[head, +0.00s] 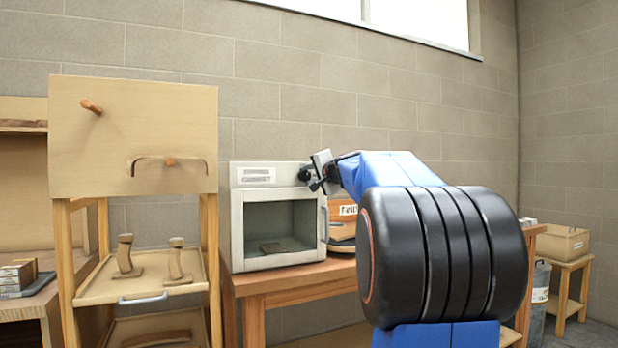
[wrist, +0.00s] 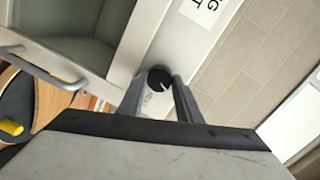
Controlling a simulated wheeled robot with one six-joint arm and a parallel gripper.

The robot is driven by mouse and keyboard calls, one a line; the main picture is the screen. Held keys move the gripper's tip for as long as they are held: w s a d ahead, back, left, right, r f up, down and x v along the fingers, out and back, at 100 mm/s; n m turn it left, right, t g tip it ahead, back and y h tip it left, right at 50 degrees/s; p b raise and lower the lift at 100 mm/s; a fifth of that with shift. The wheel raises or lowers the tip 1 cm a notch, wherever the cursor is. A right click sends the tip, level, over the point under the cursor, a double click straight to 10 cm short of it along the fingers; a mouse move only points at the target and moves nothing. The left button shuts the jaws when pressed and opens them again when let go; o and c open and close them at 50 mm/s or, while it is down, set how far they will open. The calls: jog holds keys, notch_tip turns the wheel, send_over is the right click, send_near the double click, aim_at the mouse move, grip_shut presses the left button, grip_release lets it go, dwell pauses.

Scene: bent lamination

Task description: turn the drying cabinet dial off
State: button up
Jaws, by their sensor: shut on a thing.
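The drying cabinet (head: 237,228) is a pale grey box with a window door, standing on a wooden table against the wall. Its dial (wrist: 159,77) is a round black knob with a white pointer mark, on the panel above the door. My gripper (wrist: 159,92) has one finger on each side of the dial and is shut on it. In the head view my gripper (head: 312,181) reaches the upper right of the cabinet front from the right and largely hides the dial. The pointer's angle is seen only in the wrist view, toward the lower right; no off mark is legible.
The cabinet door handle (wrist: 45,66) sticks out near my gripper. A label (wrist: 203,8) is on the cabinet panel. The wooden table (head: 290,281) bears the cabinet. A wooden stand (head: 133,135) with pegs and shelves is close on the left.

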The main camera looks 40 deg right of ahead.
jog(key=n, duration=0.4)
jog(key=shift+a+f+h, duration=0.1)
jog(key=shift+h, duration=0.3)
jog(key=shift+n, duration=0.3)
jog(key=o, duration=0.8)
jog(key=shift+c, duration=0.2)
jog(key=v, duration=1.7)
jog(key=shift+s+r, duration=0.15)
jog(key=shift+r, duration=0.15)
